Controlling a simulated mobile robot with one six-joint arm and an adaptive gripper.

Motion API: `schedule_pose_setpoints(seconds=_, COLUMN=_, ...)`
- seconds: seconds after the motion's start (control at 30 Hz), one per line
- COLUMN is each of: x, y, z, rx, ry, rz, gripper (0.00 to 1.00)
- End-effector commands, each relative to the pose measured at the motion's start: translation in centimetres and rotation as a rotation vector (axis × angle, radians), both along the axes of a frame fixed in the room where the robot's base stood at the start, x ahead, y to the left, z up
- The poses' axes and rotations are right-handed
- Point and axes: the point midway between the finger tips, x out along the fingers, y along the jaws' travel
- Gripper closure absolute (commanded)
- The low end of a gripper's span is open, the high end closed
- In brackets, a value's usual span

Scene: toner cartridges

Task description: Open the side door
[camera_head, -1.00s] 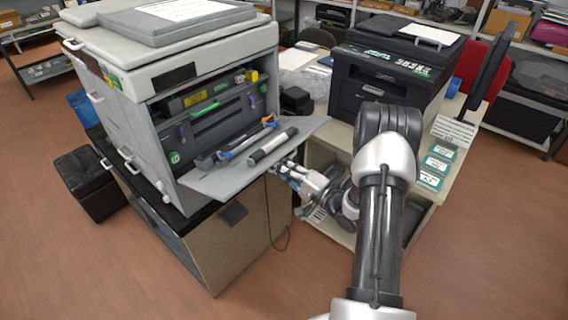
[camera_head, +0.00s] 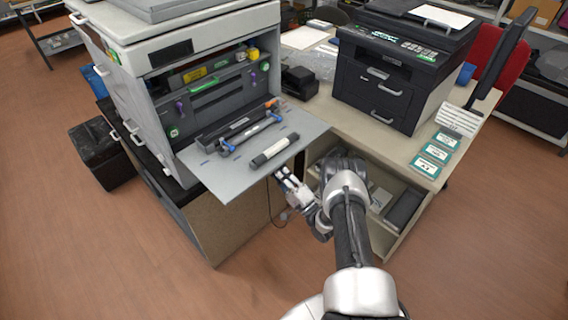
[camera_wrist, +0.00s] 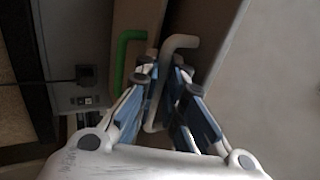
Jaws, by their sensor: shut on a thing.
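The grey side door (camera_head: 222,186) of the large grey printer (camera_head: 135,62) is swung down and sticks out like a shelf, about level. Its opening shows a dark interior (camera_head: 211,92) with green and purple parts. A grey cylinder (camera_head: 274,147) and a long dark unit with blue ends (camera_head: 240,131) lie on the door. My gripper (camera_head: 283,177) is at the door's outer edge, partly under it. In the wrist view my gripper (camera_wrist: 168,85) is shut on a pale bent handle (camera_wrist: 181,42); a green handle (camera_wrist: 124,60) is beside it.
A black printer (camera_head: 385,75) stands on the pale desk (camera_head: 345,132) at right, with small green-and-white boxes (camera_head: 437,152). An open shelf is below, close to my arm. A black bin (camera_head: 97,150) stands at left. The floor in front is clear.

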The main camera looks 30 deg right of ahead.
Motion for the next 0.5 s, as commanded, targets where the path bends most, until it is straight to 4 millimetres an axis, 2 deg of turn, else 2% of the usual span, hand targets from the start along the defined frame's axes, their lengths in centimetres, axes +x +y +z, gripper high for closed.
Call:
schedule_pose_setpoints(seconds=0.03, x=0.51, y=0.44, z=0.18, rx=0.0, ry=-0.008, rz=0.01, gripper=1.0)
schedule_pose_setpoints(seconds=0.5, x=0.73, y=0.73, z=-0.05, rx=0.002, ry=-0.026, rz=0.009, gripper=1.0)
